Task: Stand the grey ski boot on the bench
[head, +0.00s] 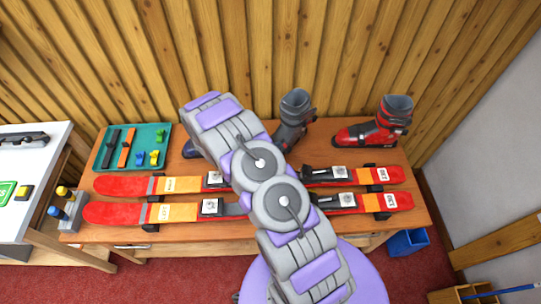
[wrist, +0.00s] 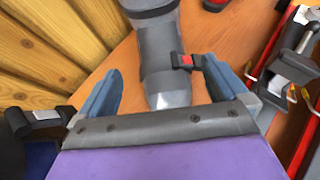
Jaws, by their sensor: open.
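The grey ski boot (head: 294,108) is at the back of the bench (head: 340,150) near the wood wall, its open cuff facing up; my arm hides its lower left part, so I cannot tell how its sole rests. In the wrist view the grey boot (wrist: 165,62), with a small red buckle patch, lies ahead and between my fingers. My gripper (wrist: 163,72) is open, with one finger on each side of the boot's near end; I see no clear contact. In the head view my arm hides the gripper.
A red boot (head: 376,128) stands at the back right. Two red skis (head: 125,212) lie across the front. A teal tray (head: 160,130) of small parts is at left. A dark blue boot (head: 189,150) is partly behind my arm. A blue bin (head: 407,242) is at the bench's right.

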